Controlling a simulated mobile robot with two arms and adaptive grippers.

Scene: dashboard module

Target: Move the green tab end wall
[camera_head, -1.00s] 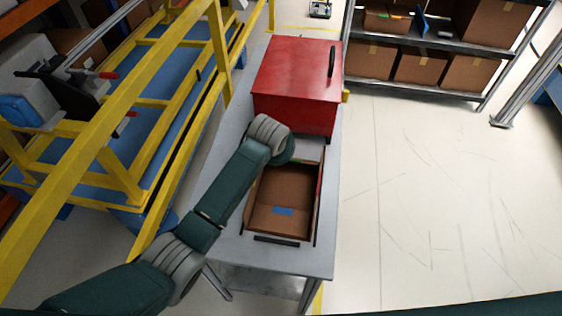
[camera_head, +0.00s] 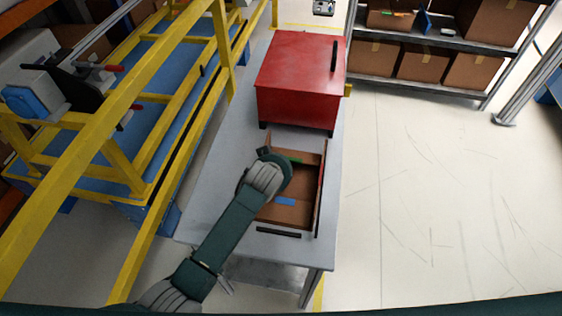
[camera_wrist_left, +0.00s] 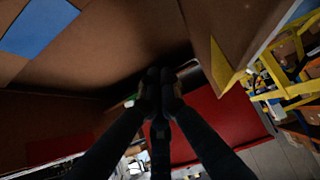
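An open cardboard box (camera_head: 287,214) with a blue patch on its floor sits on the grey table. Its end wall with a green tab (camera_head: 291,160) is at the far end, near the red case, and partly hidden by my left arm. In the head view my left gripper is hidden beneath its wrist, over the box's far left part. In the left wrist view my left gripper (camera_wrist_left: 160,80) has its dark fingers together, close to brown cardboard. A small green patch (camera_wrist_left: 130,102) shows just left of the fingertips. Contact cannot be told. My right gripper is not in view.
A red case (camera_head: 299,82) stands on the grey table (camera_head: 218,200) behind the box. A yellow-framed cart (camera_head: 150,130) stands close on the left. A shelf with cardboard boxes (camera_head: 422,65) is at the back right. The floor on the right is clear.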

